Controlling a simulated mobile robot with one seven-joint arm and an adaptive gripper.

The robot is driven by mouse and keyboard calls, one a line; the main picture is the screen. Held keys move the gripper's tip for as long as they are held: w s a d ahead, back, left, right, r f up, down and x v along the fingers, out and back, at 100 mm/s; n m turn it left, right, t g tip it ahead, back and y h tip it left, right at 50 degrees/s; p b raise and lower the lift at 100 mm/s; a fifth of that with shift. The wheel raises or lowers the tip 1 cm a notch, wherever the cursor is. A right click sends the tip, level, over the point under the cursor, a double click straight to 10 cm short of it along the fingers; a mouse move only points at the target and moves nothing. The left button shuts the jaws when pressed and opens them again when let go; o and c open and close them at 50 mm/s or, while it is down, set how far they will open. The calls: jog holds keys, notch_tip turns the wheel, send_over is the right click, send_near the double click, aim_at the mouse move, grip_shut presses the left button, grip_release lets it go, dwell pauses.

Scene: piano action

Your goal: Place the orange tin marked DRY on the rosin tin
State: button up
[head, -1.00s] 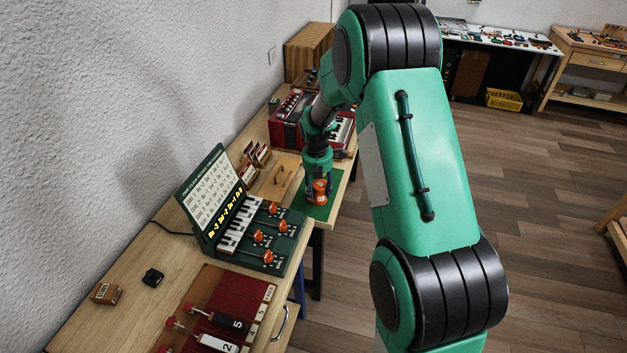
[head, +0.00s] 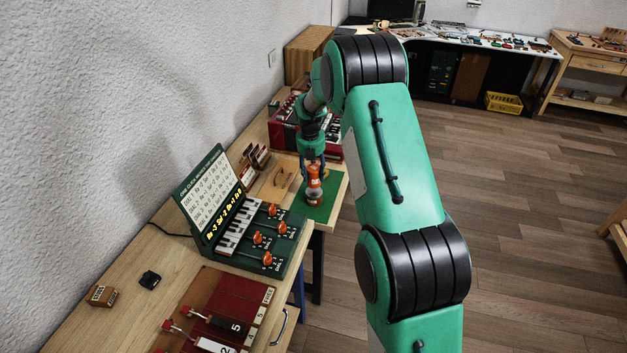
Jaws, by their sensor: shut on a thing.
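My gripper (head: 312,168) points down over the green mat (head: 328,206) on the bench and is shut on the orange tin (head: 315,172). The fingers stand on both sides of the tin. A darker orange-brown round shape (head: 314,194) shows directly below it, over the mat. It may be the rosin tin, but it is too small to be sure. I cannot tell whether the two touch. The DRY marking is not readable.
Left of the mat stands a green console (head: 250,222) with piano keys, orange knobs and a raised lid. A red accordion (head: 290,122) is behind my gripper. A wooden block (head: 285,177) lies beside the mat. A red board (head: 235,300) lies in front.

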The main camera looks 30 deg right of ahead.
aim_at(314, 178)
jog(key=shift+f+b, duration=0.65)
jog(key=shift+f, duration=1.05)
jog(key=o, duration=1.3)
jog(key=shift+f, duration=0.15)
jog(key=shift+c, duration=0.2)
jog(key=r+p, duration=0.1)
jog(key=r, duration=0.2)
jog(key=r+p, duration=0.1)
jog(key=r, duration=0.3)
jog(key=a+r, duration=0.1)
jog(key=r, duration=0.3)
jog(key=shift+s+p, duration=0.3)
jog(key=shift+p, duration=0.1)
jog(key=shift+a+r, duration=0.1)
jog(key=shift+r, duration=0.5)
